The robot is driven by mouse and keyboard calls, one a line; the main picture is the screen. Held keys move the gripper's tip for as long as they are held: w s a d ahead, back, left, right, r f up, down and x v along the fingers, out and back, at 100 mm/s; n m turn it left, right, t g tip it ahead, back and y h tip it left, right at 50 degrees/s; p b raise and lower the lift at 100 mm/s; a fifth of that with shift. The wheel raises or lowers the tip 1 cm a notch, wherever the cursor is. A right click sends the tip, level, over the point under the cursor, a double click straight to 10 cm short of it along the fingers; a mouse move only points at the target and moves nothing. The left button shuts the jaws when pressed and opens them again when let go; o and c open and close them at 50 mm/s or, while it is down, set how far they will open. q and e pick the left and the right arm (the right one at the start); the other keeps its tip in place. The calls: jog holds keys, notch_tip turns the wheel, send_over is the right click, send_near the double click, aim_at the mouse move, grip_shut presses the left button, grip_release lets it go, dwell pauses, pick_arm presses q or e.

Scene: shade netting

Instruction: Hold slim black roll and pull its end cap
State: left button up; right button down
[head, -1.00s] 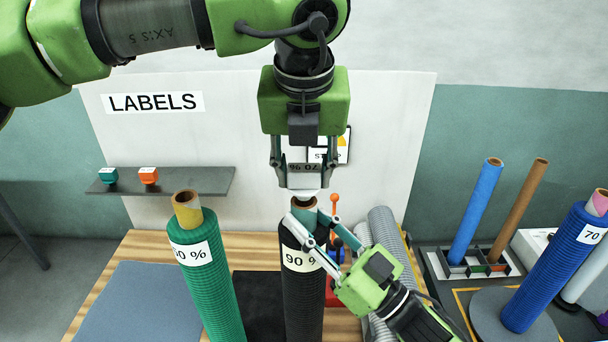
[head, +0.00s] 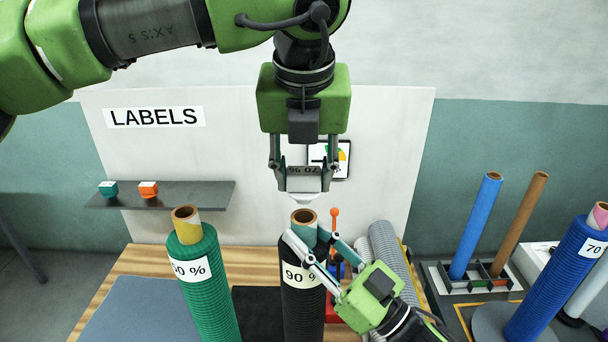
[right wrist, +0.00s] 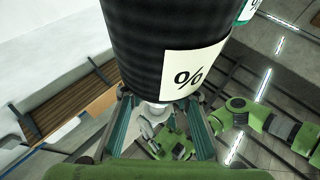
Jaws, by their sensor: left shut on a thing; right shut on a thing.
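The slim black roll (head: 303,318) stands upright with a "90 %" label and an open brown core at its top. My right gripper (head: 308,258) is shut around the roll's upper part, just above and beside the label. In the right wrist view its fingers flank the black roll (right wrist: 160,50). My left gripper (head: 304,163) points down and is shut on the cap.
A green roll (head: 208,290) stands close on the left. A shelf (head: 200,194) with small teal and orange items is at the back. Blue and brown rolls stand at right.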

aim_at(304, 167)
pick_arm(q)
jog(key=shift+r, duration=1.85)
pick_arm(e)
jog(key=c, duration=1.5)
grip_release()
